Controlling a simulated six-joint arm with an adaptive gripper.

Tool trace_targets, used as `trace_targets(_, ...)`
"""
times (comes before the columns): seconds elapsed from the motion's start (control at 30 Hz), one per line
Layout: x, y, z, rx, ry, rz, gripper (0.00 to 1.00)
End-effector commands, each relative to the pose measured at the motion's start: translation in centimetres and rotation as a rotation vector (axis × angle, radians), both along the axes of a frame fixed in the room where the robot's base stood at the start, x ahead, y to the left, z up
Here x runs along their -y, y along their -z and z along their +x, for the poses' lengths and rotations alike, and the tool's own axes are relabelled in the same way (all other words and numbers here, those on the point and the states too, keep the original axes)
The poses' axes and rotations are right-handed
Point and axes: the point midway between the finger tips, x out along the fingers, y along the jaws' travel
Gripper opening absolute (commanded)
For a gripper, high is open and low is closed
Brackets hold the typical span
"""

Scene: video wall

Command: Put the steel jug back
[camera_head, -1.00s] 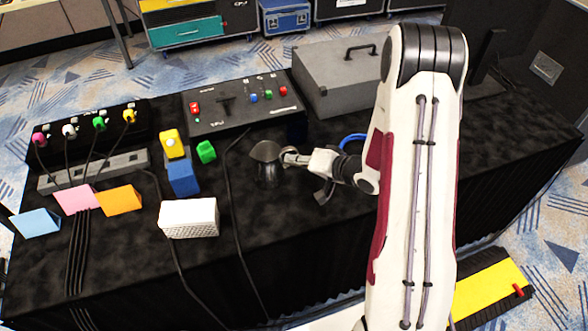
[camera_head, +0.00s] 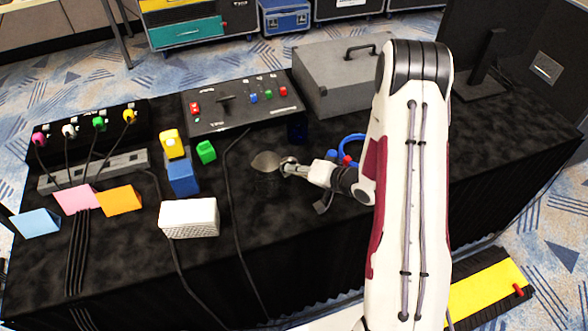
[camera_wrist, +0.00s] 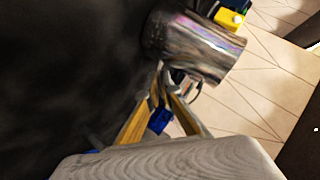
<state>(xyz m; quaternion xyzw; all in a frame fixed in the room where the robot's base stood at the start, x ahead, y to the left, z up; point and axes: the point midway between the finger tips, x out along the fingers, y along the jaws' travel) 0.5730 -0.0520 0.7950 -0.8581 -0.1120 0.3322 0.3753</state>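The steel jug (camera_head: 265,161) shows in the head view as a grey oval above the middle of the black table. It looks tipped compared with upright, and its lower body is hard to make out against the cloth. My gripper (camera_head: 288,167) reaches it from the right. In the wrist view the shiny jug (camera_wrist: 200,47) lies across the upper middle, right at my fingertips (camera_wrist: 164,85). The fingers converge at its side and appear shut on it, probably at the handle. The exact contact is blurred.
A blue block (camera_head: 183,178), green block (camera_head: 206,152) and white box (camera_head: 189,218) stand left of the jug. A control panel (camera_head: 240,107) and grey case (camera_head: 335,85) are behind. A blue ring (camera_head: 351,138) lies near my wrist. A cable (camera_head: 232,220) runs nearby.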

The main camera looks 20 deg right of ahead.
Motion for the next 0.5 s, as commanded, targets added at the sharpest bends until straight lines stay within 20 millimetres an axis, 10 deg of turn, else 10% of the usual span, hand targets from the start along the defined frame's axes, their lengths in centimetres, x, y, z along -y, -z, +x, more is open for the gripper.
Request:
trace_targets(0.27, 0.00, 0.20, 0.02, 0.001, 0.000, 0.001, 0.00)
trace_targets(0.37, 0.00, 0.24, -0.01, 0.000, 0.000, 0.000, 0.21)
trace_targets(0.5, -0.01, 0.23, 0.00, 0.000, 0.000, 0.000, 0.21)
